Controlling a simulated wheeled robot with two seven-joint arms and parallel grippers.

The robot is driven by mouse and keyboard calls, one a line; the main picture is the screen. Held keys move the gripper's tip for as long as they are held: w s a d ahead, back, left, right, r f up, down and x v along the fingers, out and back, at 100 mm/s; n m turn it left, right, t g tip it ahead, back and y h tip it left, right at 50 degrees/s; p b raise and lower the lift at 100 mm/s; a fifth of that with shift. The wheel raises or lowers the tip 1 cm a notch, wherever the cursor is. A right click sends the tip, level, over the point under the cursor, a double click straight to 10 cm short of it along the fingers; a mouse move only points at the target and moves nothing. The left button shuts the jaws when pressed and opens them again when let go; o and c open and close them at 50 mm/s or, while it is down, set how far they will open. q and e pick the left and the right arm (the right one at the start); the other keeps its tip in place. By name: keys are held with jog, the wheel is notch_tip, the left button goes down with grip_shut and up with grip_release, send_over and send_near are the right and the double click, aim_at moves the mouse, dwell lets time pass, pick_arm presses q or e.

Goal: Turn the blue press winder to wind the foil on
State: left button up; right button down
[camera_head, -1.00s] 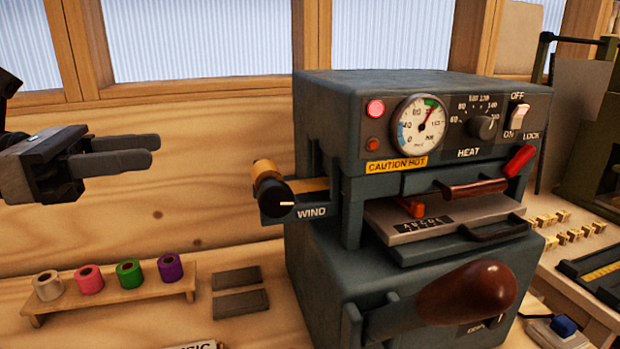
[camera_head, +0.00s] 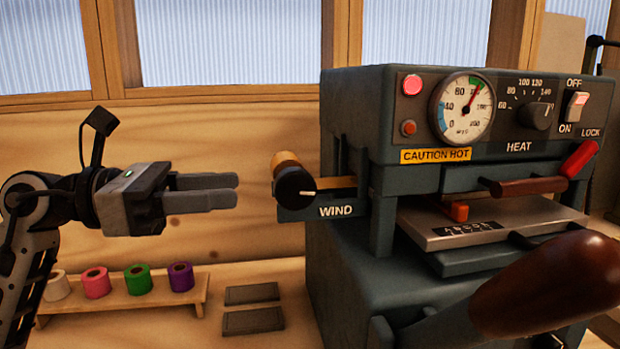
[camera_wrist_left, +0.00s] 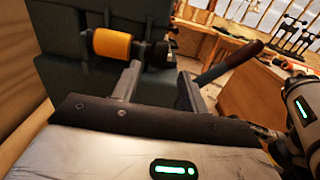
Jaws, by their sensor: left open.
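The blue-grey press (camera_head: 350,260) stands at the right of the head view. Its winder, a black knob (camera_head: 295,187) with a white mark pointing right, sits on the press's left side beside the WIND label. A gold foil roll (camera_head: 286,158) is just behind the knob. My left gripper (camera_head: 238,190) is open and empty, level with the knob and a short gap to its left. In the left wrist view the knob (camera_wrist_left: 157,53) shows beyond and between the open fingertips (camera_wrist_left: 160,71), with the gold roll (camera_wrist_left: 112,44) to its left. My right gripper is not in view.
A small wooden rack (camera_head: 130,304) with white, pink, green and purple rolls stands below my left gripper. Two dark flat blocks (camera_head: 252,293) lie beside it. The press's brown-handled lever (camera_head: 545,285) juts out at the front right. A CAUTION HOT label (camera_head: 436,155) marks the press.

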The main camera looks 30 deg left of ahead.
aim_at(310, 175)
pick_arm(q)
jog(key=p+x, duration=0.3)
jog(key=x, duration=0.7)
jog(key=shift+r, duration=0.15)
jog(key=shift+w+d, duration=0.45)
jog(key=shift+d, duration=0.1)
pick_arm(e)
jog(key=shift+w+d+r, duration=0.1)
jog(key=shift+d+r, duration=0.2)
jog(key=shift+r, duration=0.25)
pick_arm(q)
grip_shut()
jog(key=shift+r+g+y+p, duration=0.15)
jog(key=shift+g+y+p, duration=0.25)
jog(key=shift+p, duration=0.75)
jog(key=shift+g+y+p, duration=0.3)
jog(key=shift+y+p, duration=0.3)
jog(key=shift+p, duration=0.25)
jog(key=shift+f+g+y+p, duration=0.25)
jog(key=shift+g+y+p, duration=0.35)
jog(key=shift+p, duration=0.4)
jog(key=shift+f, duration=0.2)
jog(key=shift+f+y, duration=0.2)
jog(key=shift+y, duration=0.1)
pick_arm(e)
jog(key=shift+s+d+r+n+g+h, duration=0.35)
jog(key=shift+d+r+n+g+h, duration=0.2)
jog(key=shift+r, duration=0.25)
